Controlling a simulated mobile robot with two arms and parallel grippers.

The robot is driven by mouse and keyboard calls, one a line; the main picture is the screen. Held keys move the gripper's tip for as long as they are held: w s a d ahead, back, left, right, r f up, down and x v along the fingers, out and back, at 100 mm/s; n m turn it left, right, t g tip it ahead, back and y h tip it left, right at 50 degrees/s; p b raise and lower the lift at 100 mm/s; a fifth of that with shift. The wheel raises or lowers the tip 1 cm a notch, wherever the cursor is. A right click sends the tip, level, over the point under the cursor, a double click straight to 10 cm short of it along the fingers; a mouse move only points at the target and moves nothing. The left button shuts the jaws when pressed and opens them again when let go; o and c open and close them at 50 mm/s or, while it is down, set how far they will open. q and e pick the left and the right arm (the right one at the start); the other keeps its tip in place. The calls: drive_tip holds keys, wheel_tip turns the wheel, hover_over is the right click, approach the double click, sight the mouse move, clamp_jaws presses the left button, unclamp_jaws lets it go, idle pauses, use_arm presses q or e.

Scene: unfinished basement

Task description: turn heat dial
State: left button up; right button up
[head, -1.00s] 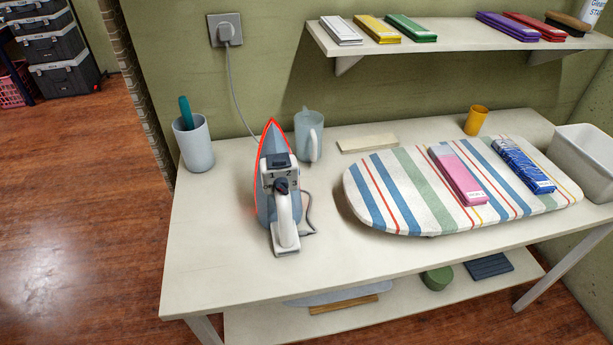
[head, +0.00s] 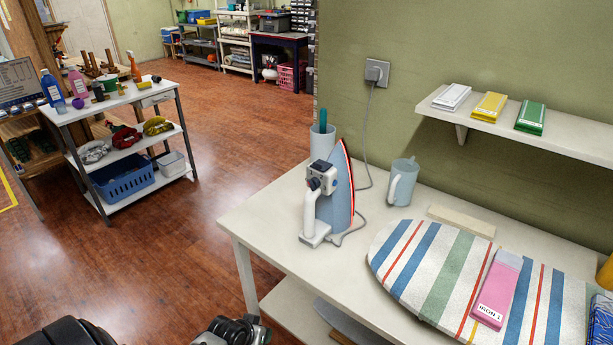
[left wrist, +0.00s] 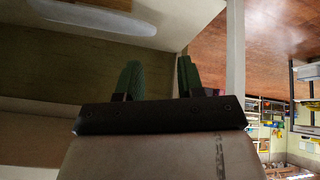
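The iron (head: 336,190) stands upright on its heel on the left part of the white table (head: 270,222) in the head view. Its blue-grey soleplate has a red edge and faces right. The small dark heat dial (head: 315,184) is on the white body, on the left side of the iron; its setting cannot be read. My left gripper (left wrist: 158,72) shows in the left wrist view with two green fingertips apart and nothing between them. It is low by the table and its lower shelf, away from the iron. My right gripper is not in view.
A striped ironing board (head: 450,270) with a pink box (head: 498,288) lies right of the iron. A blue mug (head: 402,182) and a grey cup (head: 322,140) stand behind it. The iron's cord runs to a wall socket (head: 377,72). A cart (head: 125,98) stands left, with open floor between.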

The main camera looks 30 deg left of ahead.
use_arm(q)
drive_tip(key=w+a+r+t+h, duration=0.15)
drive_tip(key=w+r, duration=0.25)
drive_tip(key=r, duration=0.5)
drive_tip(key=w+a+r+t, duration=0.1)
drive_tip(key=w+r+t, duration=0.15)
drive_tip(key=r, duration=0.65)
drive_tip(key=w+a+r+t+h, duration=0.1)
drive_tip(key=w+r, duration=0.3)
drive_tip(key=r, duration=0.5)
drive_tip(key=t+h+p, duration=0.1)
drive_tip(key=t+h, duration=0.1)
approach(310, 180)
drive_tip(key=shift+n, duration=0.4)
drive_tip(key=p+x, duration=0.2)
drive_tip(key=x, duration=0.6)
drive_tip(key=shift+w+f, duration=0.2)
drive_tip(key=shift+w, duration=0.2)
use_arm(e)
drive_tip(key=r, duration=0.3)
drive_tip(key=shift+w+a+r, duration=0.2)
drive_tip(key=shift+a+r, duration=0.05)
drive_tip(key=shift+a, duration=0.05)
use_arm(q)
drive_tip(key=c, duration=0.7)
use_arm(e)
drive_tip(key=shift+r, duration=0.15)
